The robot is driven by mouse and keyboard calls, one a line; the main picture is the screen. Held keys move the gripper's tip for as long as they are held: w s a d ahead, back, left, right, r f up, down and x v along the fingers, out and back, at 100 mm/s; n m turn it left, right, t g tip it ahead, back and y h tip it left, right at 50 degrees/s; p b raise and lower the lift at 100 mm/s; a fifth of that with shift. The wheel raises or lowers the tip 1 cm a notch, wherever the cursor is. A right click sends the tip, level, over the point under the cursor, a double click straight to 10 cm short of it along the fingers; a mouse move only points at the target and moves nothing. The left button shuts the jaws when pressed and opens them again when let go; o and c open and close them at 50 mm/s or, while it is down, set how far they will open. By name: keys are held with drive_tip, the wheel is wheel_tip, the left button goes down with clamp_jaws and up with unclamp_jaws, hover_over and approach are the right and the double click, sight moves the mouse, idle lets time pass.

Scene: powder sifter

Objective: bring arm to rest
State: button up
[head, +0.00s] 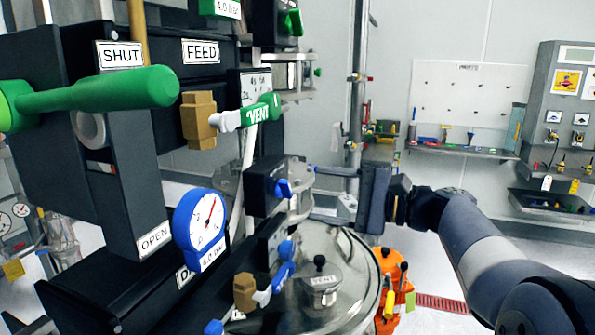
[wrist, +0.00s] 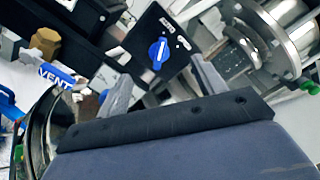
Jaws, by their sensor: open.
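My gripper (head: 312,192) is in the middle of the head view, at the end of my dark arm that comes in from the lower right. Its two fingers are spread and point left, with nothing seen between them. In front of them is a black box (head: 262,187) with a blue knob (head: 283,188). In the wrist view my gripper (wrist: 163,82) is open, and the blue knob (wrist: 158,53) shows beyond the gap between the fingers. The knob looks apart from both fingers.
A lidded steel vessel (head: 355,270) is below my gripper. An orange tool holder (head: 392,285) stands beside it. Open floor lies at the right.

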drive_tip(key=shift+b+v, duration=0.45)
drive_tip(key=shift+v, duration=1.95)
